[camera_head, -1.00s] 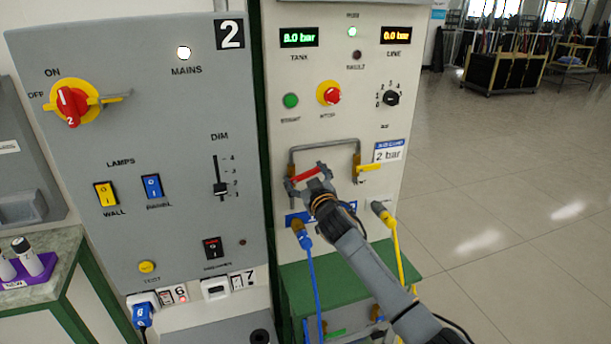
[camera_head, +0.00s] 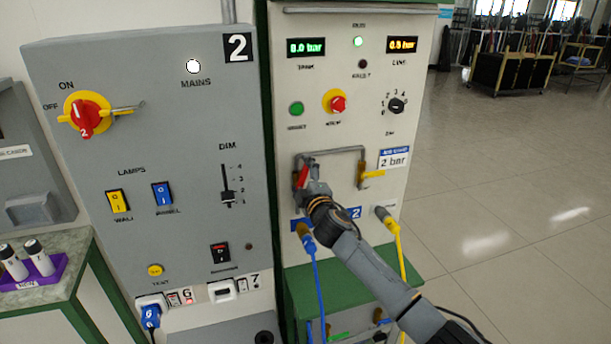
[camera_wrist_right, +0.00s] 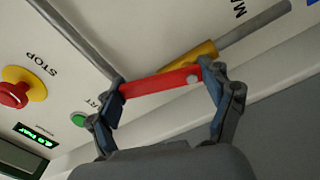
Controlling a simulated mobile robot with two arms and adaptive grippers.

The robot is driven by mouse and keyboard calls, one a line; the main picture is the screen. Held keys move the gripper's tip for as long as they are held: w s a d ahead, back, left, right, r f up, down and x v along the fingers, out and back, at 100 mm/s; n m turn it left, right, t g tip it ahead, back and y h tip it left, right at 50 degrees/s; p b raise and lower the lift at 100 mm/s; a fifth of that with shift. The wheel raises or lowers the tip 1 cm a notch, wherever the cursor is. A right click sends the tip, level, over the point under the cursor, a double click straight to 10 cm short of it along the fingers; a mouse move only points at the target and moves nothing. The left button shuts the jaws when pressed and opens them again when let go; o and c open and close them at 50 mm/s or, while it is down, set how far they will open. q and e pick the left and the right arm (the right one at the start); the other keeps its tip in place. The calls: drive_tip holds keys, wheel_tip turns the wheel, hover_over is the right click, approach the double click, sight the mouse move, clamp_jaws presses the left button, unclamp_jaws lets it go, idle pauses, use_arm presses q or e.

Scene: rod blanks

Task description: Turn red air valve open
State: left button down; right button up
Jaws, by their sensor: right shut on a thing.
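The red air valve handle (camera_head: 303,175) is on the pale panel, at the left pipe below the buttons. It stands near upright in the head view. My right gripper (camera_head: 307,177) is at the handle and partly hides it. In the right wrist view the red handle (camera_wrist_right: 160,80) lies between the two fingers of my right gripper (camera_wrist_right: 162,88), which are shut on it near its two ends. A yellow valve body shows behind it. My left gripper is not in view.
A yellow valve handle (camera_head: 373,174) sits on the pipe to the right. A blue hose (camera_head: 316,275) and a yellow hose (camera_head: 399,252) hang below. The red stop button (camera_head: 338,104) is above. The grey switch panel (camera_head: 130,230) stands at left.

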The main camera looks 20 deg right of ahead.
drive_tip(key=shift+a+n+p, duration=0.2)
drive_tip(key=shift+a+n, duration=0.05)
drive_tip(key=shift+n, duration=0.65)
drive_tip(key=shift+a+n+p, duration=0.15)
drive_tip(key=shift+a+n, duration=0.1)
drive_tip(key=shift+n, duration=0.65)
drive_tip(key=o, duration=1.6)
drive_tip(key=shift+o, duration=0.2)
drive_tip(key=shift+s, duration=0.1)
drive_tip(key=s, duration=1.1)
drive_tip(key=shift+s+d, duration=0.15)
drive_tip(key=shift+s, duration=0.25)
